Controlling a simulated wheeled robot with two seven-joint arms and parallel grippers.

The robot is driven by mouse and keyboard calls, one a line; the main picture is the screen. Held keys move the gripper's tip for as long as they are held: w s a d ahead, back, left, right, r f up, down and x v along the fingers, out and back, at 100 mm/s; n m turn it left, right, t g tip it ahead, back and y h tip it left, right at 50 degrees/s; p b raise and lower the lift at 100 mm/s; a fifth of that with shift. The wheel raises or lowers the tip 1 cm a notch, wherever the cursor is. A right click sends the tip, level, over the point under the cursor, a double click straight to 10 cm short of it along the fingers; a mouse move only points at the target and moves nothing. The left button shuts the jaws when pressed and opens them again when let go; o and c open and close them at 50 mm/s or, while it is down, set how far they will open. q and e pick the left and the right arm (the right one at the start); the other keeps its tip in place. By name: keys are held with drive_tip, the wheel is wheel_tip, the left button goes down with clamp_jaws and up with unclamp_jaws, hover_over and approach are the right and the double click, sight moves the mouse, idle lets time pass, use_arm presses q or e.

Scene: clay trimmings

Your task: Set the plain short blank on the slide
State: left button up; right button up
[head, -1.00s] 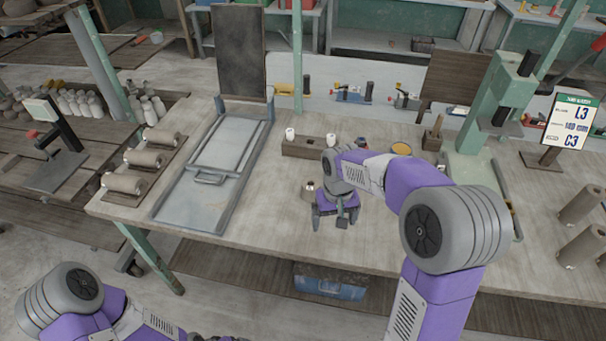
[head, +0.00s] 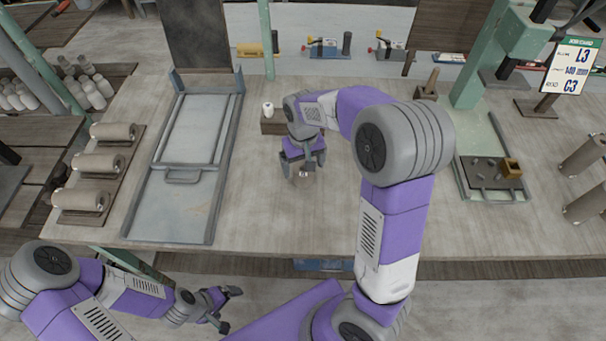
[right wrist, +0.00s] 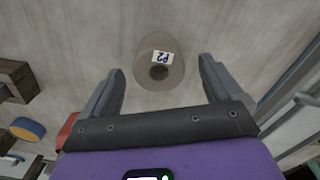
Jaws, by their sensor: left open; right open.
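A brown-grey clay cylinder (right wrist: 160,62) with a "P2" label and a hole in its end shows in the right wrist view, between and just past the fingertips. In the head view it is mostly hidden by my right gripper (head: 304,170), which points down over the table and is open. No finger visibly grips it. My left gripper (head: 229,308) is open and empty, low in front of the table. A grey flat frame with a handled sliding plate (head: 198,130), seemingly the slide, lies on the table left of my right gripper.
Several clay rolls (head: 112,132) lie on boards at the left. A wooden block (head: 271,128) with a white-topped piece (head: 268,109) stands behind my right gripper. A press (head: 520,40), a dark tray (head: 487,181) and a sign (head: 571,66) stand right. Table between gripper and slide is clear.

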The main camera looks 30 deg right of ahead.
wheel_tip(320, 180, down, 3)
drive_tip(key=shift+w+d+f+b, duration=0.1)
drive_tip(key=shift+b, duration=0.25)
drive_tip(key=shift+r, duration=0.25)
drive_tip(key=c, duration=1.4)
